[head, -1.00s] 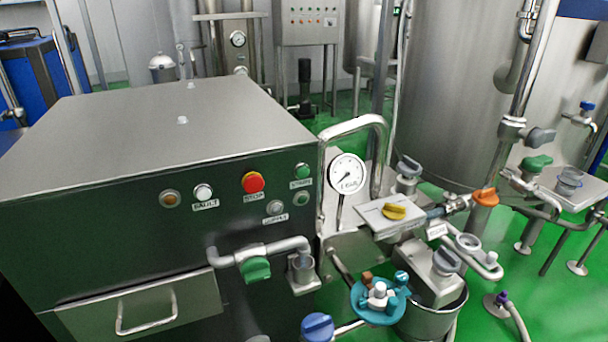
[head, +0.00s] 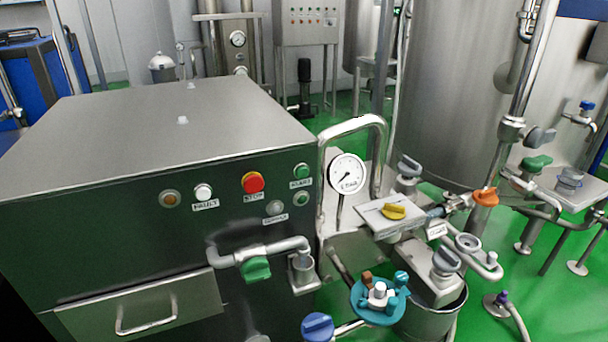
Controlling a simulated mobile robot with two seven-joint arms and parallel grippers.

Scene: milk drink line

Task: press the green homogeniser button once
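The homogeniser (head: 150,150) is a large steel-topped cabinet with a dark front at the left of the head view. A green button (head: 301,170) sits at the upper right of its front, above a label that seems to read START. A second, smaller green button or lamp (head: 300,199) is just below it. A red STOP button (head: 253,183) on a yellow collar, a white FAULT lamp (head: 203,192) and an amber lamp (head: 170,199) are to the left. Neither of my grippers is in view.
A pipe with a green valve handle (head: 256,268) juts from the cabinet front below the buttons. A pressure gauge (head: 347,174) and curved steel pipe stand right of it. A drawer handle (head: 147,314), blue knob (head: 318,326) and teal fitting (head: 378,299) are low in front.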

